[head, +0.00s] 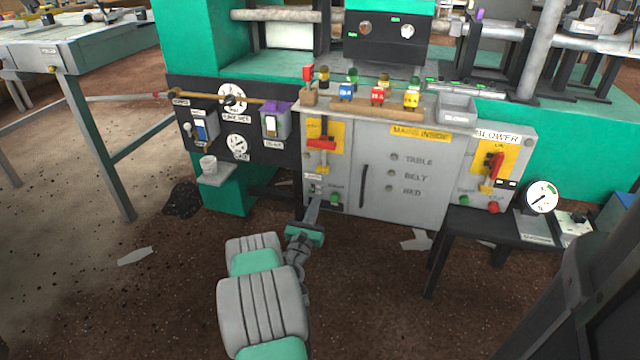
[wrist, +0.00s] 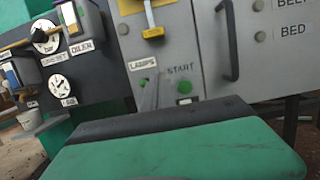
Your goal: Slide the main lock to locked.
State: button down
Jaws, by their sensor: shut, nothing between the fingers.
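The main switch is a yellow plate (head: 340,132) with a red lever (head: 321,144) at the upper left of the grey cabinet. Below the lever is a small yellow slider (head: 321,171), which I take for the main lock.
The cabinet door has a dark vertical handle (head: 364,186). The blower switch (head: 495,166) with its own red lever is at the right. Coloured tagged pieces (head: 377,96) stand on a wooden block on top. A grey cup (head: 208,166) sits on a shelf at left.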

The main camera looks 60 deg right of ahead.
aim_at(323, 162)
jog(key=b+x, duration=0.1)
jog(key=x, duration=0.4)
jog(key=shift+d, duration=0.35)
jog(key=r, duration=0.4)
jog(key=shift+w+d+r, duration=0.1)
jog(key=shift+d+r, duration=0.05)
jog(key=shift+d, duration=0.1)
